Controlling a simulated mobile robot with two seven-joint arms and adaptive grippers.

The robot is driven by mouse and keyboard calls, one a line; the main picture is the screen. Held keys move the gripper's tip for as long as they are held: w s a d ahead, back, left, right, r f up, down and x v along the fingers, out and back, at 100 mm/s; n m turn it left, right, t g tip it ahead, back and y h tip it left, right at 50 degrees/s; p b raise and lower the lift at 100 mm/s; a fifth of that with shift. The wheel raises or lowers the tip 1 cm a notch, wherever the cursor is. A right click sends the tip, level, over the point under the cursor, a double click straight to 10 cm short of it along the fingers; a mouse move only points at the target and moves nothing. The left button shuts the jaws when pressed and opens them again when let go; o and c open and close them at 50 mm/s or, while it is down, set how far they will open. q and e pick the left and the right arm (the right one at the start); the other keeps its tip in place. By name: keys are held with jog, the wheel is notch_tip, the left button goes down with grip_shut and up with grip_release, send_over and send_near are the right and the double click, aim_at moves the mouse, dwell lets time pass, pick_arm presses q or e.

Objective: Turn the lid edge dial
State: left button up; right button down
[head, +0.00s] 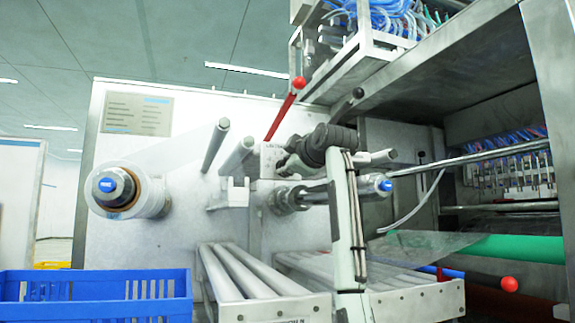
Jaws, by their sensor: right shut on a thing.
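My right gripper (283,164) is at the middle of the machine front, with its arm rising from below. Its dark fingers point left, towards a small white label plate (269,152) on the pale panel. The fingers are shut at the plate, on what appears to be the lid edge dial; the dial itself is hidden by the fingers, so I cannot tell how far it is turned. My left gripper is not in view.
A red-knobbed lever (299,83) rises just above the gripper. Blue-capped spindles (107,185) and bare rods (215,145) stick out from the panel (175,220). Roller trays (250,270) lie below. A blue crate (95,290) stands at front left.

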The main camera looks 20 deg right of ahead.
jog(key=shift+f+m, duration=0.1)
jog(key=shift+m, duration=0.2)
jog(key=c, duration=1.2)
grip_release()
jog(key=shift+s, duration=0.1)
jog(key=s, duration=1.2)
jog(key=shift+d, duration=0.2)
jog(key=shift+w, duration=0.1)
